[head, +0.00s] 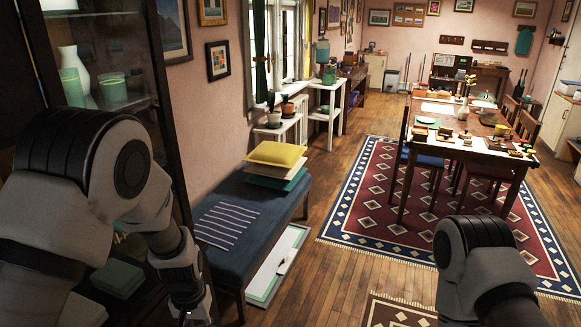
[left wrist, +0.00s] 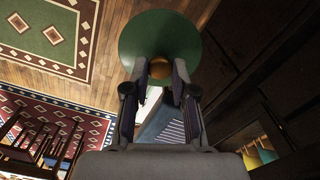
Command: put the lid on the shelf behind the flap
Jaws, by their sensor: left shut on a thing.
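In the left wrist view my left gripper (left wrist: 159,75) is shut on the orange-brown knob of a round dark green lid (left wrist: 160,28). The lid's broad face spreads beyond the fingertips. In the head view my left arm comes down in front of the dark cabinet (head: 170,110) at the left; the lid is not visible there. The cabinet has lit upper shelves, and its lower part is largely hidden by my arm. I cannot clearly make out the flap. In the left wrist view dark cabinet panels (left wrist: 250,95) lie to the right of the gripper. My right gripper is out of view.
A white vase (head: 75,75) and a green glass (head: 113,88) stand on the cabinet's upper shelf. A green block (head: 117,278) lies low at the left. A blue bench (head: 255,215) with cushions stands right of the cabinet. Wooden floor (head: 330,255) is open beyond it.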

